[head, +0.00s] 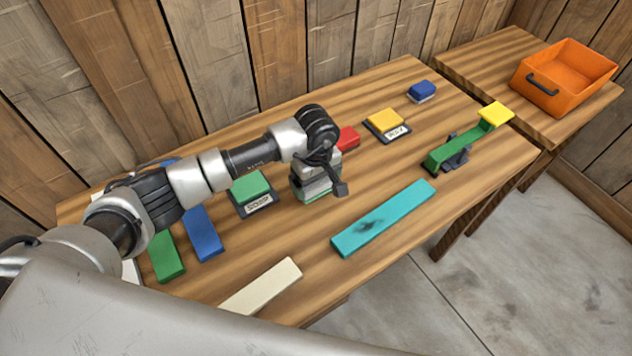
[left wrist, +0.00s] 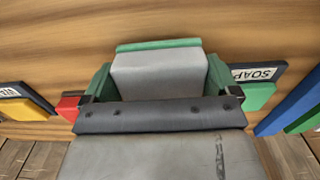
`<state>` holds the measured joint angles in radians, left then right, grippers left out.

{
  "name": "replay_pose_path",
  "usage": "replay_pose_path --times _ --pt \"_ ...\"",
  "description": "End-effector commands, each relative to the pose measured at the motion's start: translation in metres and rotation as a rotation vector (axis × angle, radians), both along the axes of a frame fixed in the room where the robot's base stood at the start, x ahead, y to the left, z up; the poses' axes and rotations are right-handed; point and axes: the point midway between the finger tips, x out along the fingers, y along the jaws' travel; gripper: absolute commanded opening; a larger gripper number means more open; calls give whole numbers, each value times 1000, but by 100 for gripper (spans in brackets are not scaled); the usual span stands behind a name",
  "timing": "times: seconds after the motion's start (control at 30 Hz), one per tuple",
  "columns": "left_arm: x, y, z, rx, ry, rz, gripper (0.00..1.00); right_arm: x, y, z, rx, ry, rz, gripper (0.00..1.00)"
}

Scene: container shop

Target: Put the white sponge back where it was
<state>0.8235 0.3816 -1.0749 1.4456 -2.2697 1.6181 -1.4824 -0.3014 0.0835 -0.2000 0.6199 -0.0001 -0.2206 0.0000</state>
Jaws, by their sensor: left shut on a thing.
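My left gripper (head: 322,182) is over the middle of the near table, shut on a pale grey-white block with a green layer, which looks like the white sponge (head: 313,186). In the left wrist view, the sponge (left wrist: 160,75) sits between the two fingers of my left gripper (left wrist: 160,92), with a green strip along its far edge. Whether it touches the table is hard to tell. My right gripper is not in view.
A green block (head: 250,187) on a SOAP-labelled pad, a red block (head: 348,138), a yellow block (head: 385,118) and a blue block (head: 422,90) stand around. Long teal (head: 383,218) and cream (head: 262,287) bars lie in front. A green lever (head: 460,147) and an orange crate (head: 528,92) are right.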

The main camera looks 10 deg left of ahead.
Motion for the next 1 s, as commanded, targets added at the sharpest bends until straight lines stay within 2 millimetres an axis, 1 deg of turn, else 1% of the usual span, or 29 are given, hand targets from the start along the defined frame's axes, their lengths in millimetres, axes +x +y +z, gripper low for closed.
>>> replay_pose_path --times 0.03,0.1,0.17,0.43,0.57,0.6,0.63,0.87,0.93,1.0 --pt "-1 -1 -7 -1 5 2 71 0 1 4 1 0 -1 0" --pt "-1 -1 -15 -1 3 1 71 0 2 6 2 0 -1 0" --pt "-1 -1 -20 -1 2 0 71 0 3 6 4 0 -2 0" --pt "0 0 -23 0 0 0 71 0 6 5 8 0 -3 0" --pt "0 0 -27 0 0 -1 71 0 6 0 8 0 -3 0" --pt "0 -1 -25 -1 -1 0 96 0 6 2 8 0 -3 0" --pt "0 -1 -25 -1 1 0 100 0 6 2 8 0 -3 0" --pt "0 -1 -24 -1 1 0 100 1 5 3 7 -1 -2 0" --pt "0 -1 -20 -1 1 0 100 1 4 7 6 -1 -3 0" --pt "1 0 -15 -1 -2 -1 100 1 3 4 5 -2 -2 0"
